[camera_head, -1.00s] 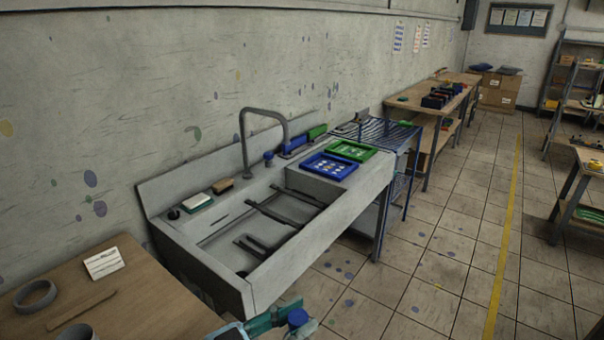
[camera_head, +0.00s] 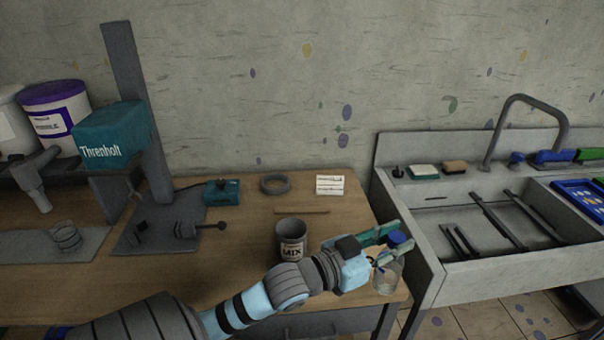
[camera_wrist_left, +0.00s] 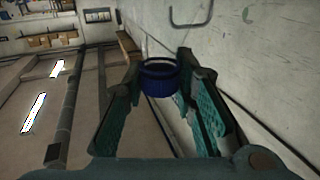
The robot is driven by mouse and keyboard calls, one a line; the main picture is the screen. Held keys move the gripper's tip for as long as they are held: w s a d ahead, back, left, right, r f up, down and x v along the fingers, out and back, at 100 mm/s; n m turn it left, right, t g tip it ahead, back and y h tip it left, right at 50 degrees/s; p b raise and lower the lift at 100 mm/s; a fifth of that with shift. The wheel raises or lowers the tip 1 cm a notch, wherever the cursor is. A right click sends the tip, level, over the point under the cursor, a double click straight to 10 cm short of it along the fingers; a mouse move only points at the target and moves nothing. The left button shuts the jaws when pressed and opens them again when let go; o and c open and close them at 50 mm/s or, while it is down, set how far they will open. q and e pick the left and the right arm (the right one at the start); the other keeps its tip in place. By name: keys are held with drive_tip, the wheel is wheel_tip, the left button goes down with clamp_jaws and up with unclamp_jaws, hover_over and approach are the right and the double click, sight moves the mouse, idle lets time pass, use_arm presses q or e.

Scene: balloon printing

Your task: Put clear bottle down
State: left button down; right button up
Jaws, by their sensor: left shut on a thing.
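The clear bottle (camera_head: 386,280) has a blue cap and is at the right end of the wooden workbench in the head view. My left gripper (camera_head: 396,241) is shut on it near the cap. In the left wrist view the blue cap (camera_wrist_left: 160,77) sits between the two green finger pads of my left gripper (camera_wrist_left: 165,100). I cannot tell whether the bottle's base touches the bench or hangs at its edge. My right gripper is in neither view.
The wooden workbench (camera_head: 235,262) holds a MIX can (camera_head: 291,243), a grey ring (camera_head: 274,184), a white card (camera_head: 330,186), a stick (camera_head: 302,211) and a teal Threnholt machine (camera_head: 115,137). A grey sink (camera_head: 428,262) stands close to its right.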

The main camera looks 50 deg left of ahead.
use_arm(q)
drive_tip(key=w+a+r+n+g+y+b, duration=0.1)
drive_tip(key=w+a+r+n+y+b, duration=0.35)
drive_tip(key=a+y, duration=0.35)
drive_tip(key=w+a+r+n+g+y+b, duration=0.1)
drive_tip(key=w+a+r+n+y+b, duration=0.35)
drive_tip(key=a, duration=0.55)
wheel_tip(320, 180, down, 20)
drive_tip(key=w+y+b, duration=0.1)
drive_tip(key=b, duration=0.2)
drive_tip(key=shift+a+y, duration=0.15)
drive_tip(key=shift+y, duration=0.2)
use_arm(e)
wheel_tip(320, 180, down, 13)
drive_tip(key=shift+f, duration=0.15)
use_arm(q)
drive_tip(key=shift+w+r, duration=0.1)
drive_tip(key=c, duration=1.8)
unclamp_jaws()
drive_tip(key=o, duration=0.5)
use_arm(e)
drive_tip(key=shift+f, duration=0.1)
